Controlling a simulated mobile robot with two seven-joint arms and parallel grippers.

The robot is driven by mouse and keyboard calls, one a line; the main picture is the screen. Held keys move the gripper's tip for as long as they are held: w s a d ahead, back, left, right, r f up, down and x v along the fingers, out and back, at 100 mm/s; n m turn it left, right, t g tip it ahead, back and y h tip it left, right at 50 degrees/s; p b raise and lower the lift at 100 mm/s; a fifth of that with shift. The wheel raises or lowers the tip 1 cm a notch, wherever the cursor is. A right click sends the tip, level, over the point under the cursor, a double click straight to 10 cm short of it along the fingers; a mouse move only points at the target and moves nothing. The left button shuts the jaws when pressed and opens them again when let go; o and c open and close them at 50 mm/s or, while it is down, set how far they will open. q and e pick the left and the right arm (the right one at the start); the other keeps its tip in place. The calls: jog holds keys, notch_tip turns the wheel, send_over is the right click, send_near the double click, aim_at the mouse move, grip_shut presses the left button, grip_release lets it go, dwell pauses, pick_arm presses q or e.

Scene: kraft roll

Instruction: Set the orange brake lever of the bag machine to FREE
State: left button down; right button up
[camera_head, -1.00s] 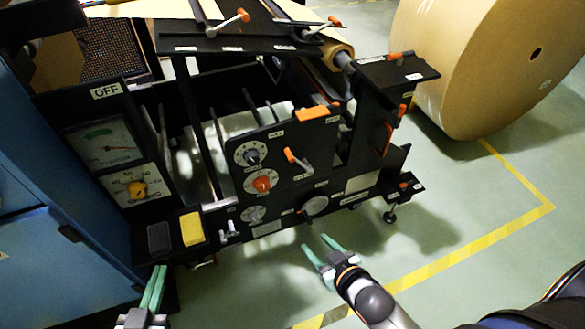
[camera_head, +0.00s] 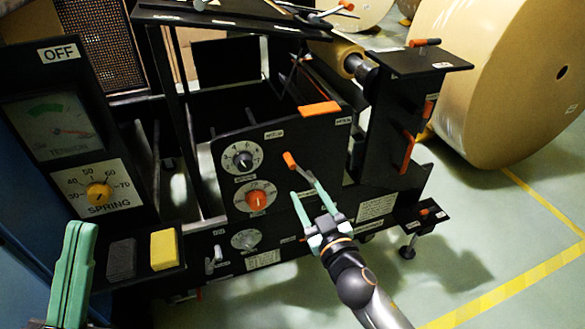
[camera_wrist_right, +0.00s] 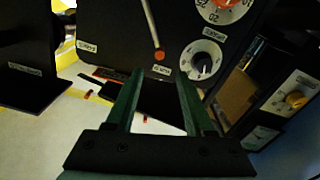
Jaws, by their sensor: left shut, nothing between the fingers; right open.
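A lever with an orange end (camera_head: 290,160) sits on the black front panel (camera_head: 270,150) of the bag machine, right of the dials. In the right wrist view its orange end (camera_wrist_right: 160,55) and thin silver rod show ahead of the fingers. I cannot read the small labels beside it, so its setting is unclear. My left gripper (camera_head: 79,226) is shut and empty at the lower left.
Two other orange handles (camera_head: 429,107) (camera_head: 408,153) are on the right post. An orange block (camera_head: 320,108) tops the panel. Yellow (camera_head: 163,249) and dark (camera_head: 121,258) blocks sit beside the left gripper. A large paper roll (camera_head: 480,80) stands at right; open floor lies in front.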

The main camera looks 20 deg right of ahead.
aim_at(292, 162)
jog(key=w+b, duration=0.1)
jog(key=w, duration=1)
jog(key=shift+a, duration=0.2)
jog(key=shift+c, duration=0.2)
grip_shut()
dwell(0.9)
